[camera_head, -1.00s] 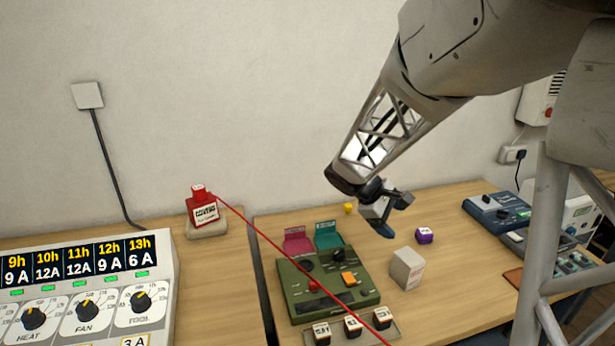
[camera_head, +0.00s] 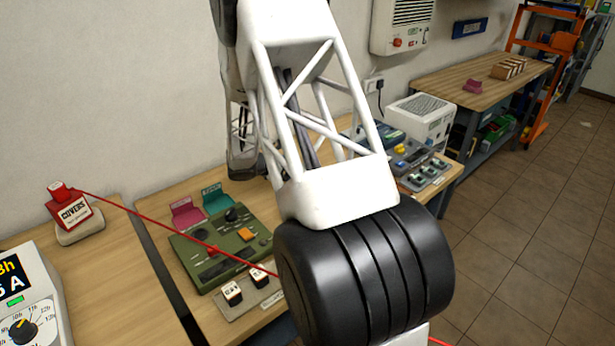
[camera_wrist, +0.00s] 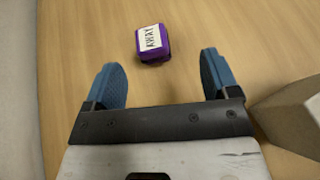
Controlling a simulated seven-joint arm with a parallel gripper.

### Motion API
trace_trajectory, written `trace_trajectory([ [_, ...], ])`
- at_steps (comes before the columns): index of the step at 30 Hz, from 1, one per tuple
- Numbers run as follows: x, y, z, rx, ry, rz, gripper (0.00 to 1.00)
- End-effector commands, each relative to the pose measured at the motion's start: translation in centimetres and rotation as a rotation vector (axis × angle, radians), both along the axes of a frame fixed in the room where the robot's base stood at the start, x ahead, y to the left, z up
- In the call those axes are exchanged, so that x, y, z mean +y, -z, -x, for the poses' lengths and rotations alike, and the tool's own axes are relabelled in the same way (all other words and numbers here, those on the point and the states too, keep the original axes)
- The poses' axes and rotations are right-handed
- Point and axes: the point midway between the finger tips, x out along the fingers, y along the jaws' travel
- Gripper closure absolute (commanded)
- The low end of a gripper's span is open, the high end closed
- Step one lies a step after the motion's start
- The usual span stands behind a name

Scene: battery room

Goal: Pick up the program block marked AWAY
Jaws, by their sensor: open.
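The program block marked AWAY (camera_wrist: 153,43) is a small purple block with a white label on top, lying on the wooden table in the wrist view. My gripper (camera_wrist: 162,82) is open, with its two blue fingertips apart and nothing between them. In the head view my own arm covers the area where the block and the gripper are, so neither shows there.
A pale box (camera_wrist: 292,112) stands close to the right finger. A green control panel (camera_head: 222,246) with small white-topped blocks in front sits on the table (camera_head: 150,222). A red cord runs across from a red block (camera_head: 72,212). Bare wood lies around the purple block.

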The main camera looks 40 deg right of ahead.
Motion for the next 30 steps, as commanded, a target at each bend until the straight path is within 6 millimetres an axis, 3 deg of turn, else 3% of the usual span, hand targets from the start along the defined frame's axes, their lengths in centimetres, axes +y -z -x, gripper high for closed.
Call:
trace_trajectory([
  [3, -1.2, 1.8, -0.9, 0.045, -0.032, 0.019, 0.19],
  [7, -1.8, 2.8, -1.4, 0.073, -0.055, 0.032, 0.19],
  [21, -2.2, 3.1, -1.5, 0.081, -0.061, 0.035, 0.19],
  [30, -4.1, 3.9, -1.2, 0.08, -0.061, 0.036, 0.19],
])
